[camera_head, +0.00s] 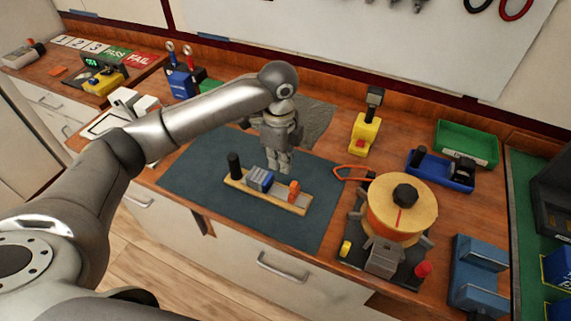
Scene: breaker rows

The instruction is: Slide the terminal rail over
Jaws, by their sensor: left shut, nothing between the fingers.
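The terminal rail (278,200) is a light wooden strip lying on the dark mat (203,181) in the middle of the bench. It carries a black upright peg (235,166) at its left end, a blue and grey block (260,180) in its middle and a small orange piece (294,190) toward its right. My left gripper (280,171) points down just behind the rail, above the mat, shut and empty. Whether its fingertips touch the rail or the mat cannot be told. My right gripper is not in view.
A round wooden turntable (402,210) stands right of the mat, with an orange-handled tool (352,173) beside it. A yellow device (364,133), blue tray (440,171) and green tray (467,144) are farther back. The mat in front of the rail is clear.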

